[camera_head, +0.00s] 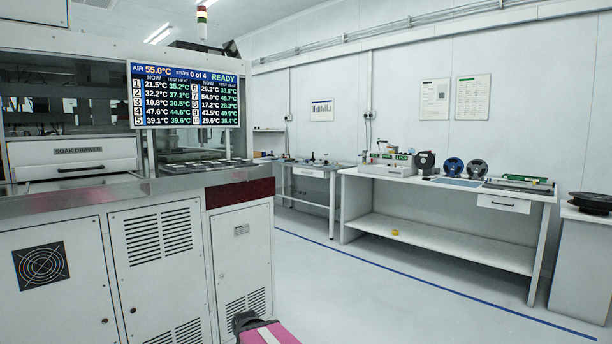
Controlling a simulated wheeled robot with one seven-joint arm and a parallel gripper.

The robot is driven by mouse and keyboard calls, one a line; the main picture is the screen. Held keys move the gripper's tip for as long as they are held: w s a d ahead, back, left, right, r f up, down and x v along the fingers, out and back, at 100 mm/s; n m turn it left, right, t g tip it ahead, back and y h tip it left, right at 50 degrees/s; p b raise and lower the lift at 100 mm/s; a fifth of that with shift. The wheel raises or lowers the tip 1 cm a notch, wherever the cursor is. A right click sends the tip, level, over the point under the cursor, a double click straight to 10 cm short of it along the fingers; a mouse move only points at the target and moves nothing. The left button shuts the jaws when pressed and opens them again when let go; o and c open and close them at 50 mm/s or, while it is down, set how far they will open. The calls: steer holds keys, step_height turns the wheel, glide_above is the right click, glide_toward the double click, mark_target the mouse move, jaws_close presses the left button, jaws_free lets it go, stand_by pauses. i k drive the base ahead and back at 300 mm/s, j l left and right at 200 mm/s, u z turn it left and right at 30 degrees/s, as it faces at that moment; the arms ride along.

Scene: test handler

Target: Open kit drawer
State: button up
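A shallow white drawer (503,203) with a dark handle sits under the right end of the long white bench, and it looks shut. Another small drawer front (309,173) shows under the farther bench, also apparently shut. No readable label marks either one as the kit drawer. A drawer labelled SOAK DRAWER (75,154) is in the test handler at left; its front has a dark handle. The fingers of my gripper are not in view.
The test handler (160,240) with its screen (186,97) fills the left side. The white bench (440,238) has a lower shelf and carries reels and trays. A cabinet (582,262) stands at the right edge. The floor (390,305) between handler and bench is clear, with a blue line.

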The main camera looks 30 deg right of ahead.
mark_target(300, 171)
steer(key=i+l+z, duration=0.45)
steer(key=z, duration=0.2)
steer(key=i+l+z, duration=0.3)
steer(key=z, duration=0.2)
steer(key=i+z, duration=0.95)
steer(key=i+u, duration=0.25)
steer(key=i, duration=0.3)
steer(key=i+u, duration=0.25)
steer(key=i, duration=0.3)
steer(key=i+l+u, duration=0.25)
steer(key=i, duration=0.25)
steer(key=i+j+u, duration=0.35)
steer(key=i, duration=0.3)
steer(key=i+u, duration=0.4)
steer(key=i, duration=0.25)
steer(key=i+l+u, duration=0.2)
steer(key=i+u, duration=0.15)
steer(key=i, duration=0.25)
